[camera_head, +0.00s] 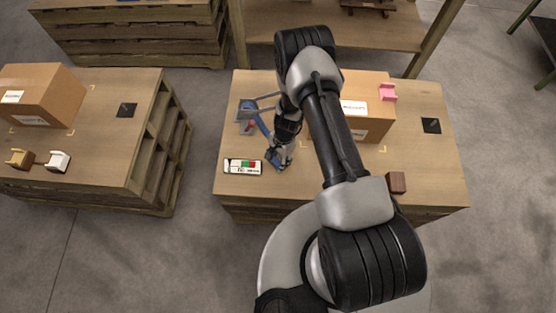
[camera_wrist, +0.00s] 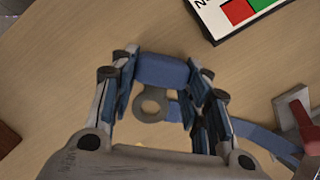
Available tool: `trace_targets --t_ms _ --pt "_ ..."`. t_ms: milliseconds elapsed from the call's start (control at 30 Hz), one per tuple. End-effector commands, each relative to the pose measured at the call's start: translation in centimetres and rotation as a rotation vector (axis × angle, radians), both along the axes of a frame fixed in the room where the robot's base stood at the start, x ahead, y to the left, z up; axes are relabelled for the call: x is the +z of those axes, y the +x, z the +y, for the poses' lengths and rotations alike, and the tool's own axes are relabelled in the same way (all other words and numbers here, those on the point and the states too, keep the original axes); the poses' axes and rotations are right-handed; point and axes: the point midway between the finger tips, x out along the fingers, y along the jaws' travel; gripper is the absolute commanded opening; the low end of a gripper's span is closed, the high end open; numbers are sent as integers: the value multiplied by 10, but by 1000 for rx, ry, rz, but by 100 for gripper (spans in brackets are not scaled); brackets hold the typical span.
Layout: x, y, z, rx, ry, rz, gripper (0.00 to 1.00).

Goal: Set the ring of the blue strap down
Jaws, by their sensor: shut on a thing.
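My gripper (camera_head: 279,160) is low over the front left of the right-hand table. In the wrist view my gripper (camera_wrist: 160,76) is shut on the blue end of the strap (camera_wrist: 161,70), a finger on either side. The grey ring (camera_wrist: 139,106) hangs from that end, between the fingers and the palm. Whether it touches the tabletop I cannot tell. The blue strap (camera_head: 263,127) runs back to a grey and blue fixture with a red part (camera_head: 249,125). In the wrist view the red part (camera_wrist: 301,115) is at the right edge.
A white panel with red and green squares (camera_head: 243,167) lies left of my gripper. A cardboard box (camera_head: 371,128) with a pink holder (camera_head: 388,92) is to the right. A brown block (camera_head: 396,182) is near the front edge. Bare wood lies around my gripper.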

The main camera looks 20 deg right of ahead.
Motion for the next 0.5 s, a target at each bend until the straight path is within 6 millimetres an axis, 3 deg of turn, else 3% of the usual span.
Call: trace_targets --t_ms 300,333,500 --pt "-3 1 0 0 0 -1 15" --pt "-2 1 0 0 0 -1 44" --pt "-1 1 0 0 0 -1 56"
